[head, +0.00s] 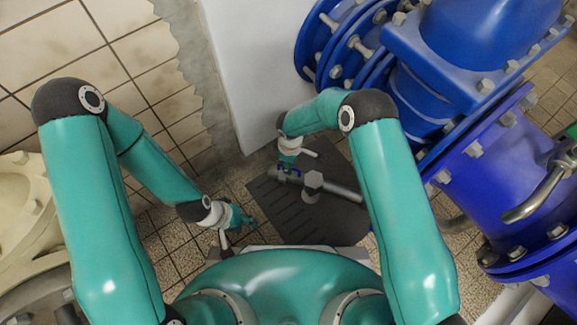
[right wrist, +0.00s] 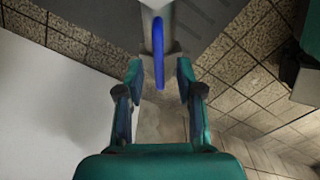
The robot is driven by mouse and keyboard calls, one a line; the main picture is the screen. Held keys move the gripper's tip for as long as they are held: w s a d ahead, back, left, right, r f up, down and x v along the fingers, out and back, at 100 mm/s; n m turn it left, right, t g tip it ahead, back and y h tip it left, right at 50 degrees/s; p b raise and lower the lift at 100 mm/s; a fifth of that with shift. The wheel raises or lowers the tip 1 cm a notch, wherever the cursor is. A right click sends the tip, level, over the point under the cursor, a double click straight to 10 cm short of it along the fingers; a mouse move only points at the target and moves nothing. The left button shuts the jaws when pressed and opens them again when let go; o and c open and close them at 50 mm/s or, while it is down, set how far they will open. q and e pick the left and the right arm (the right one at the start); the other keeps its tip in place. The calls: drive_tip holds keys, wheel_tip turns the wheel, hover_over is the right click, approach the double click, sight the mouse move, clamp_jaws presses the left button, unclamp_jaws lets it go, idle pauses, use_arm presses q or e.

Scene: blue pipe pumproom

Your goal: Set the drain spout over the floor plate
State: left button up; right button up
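The drain spout (head: 343,191) is a grey pipe with a hexagonal fitting and a blue ring (head: 291,169) near its left end. In the head view it lies above the dark slotted floor plate (head: 275,212); I cannot tell the height between them. My right gripper (head: 287,162) is at the ring end. In the right wrist view, the blue ring (right wrist: 158,68) shows edge-on between the open fingers of my right gripper (right wrist: 159,75), with gaps on both sides. My left gripper (head: 240,218) is left of the plate, small and partly hidden; its opening is unclear.
Large blue flanged pipes (head: 425,95) stand on the right, with a grey lever handle (head: 540,195). A white block (head: 245,70) stands behind the plate. A cream flanged pipe (head: 25,215) is at the left. Tiled floor (head: 170,235) left of the plate looks clear.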

drive_tip(key=shift+f, duration=0.6)
clamp_jaws()
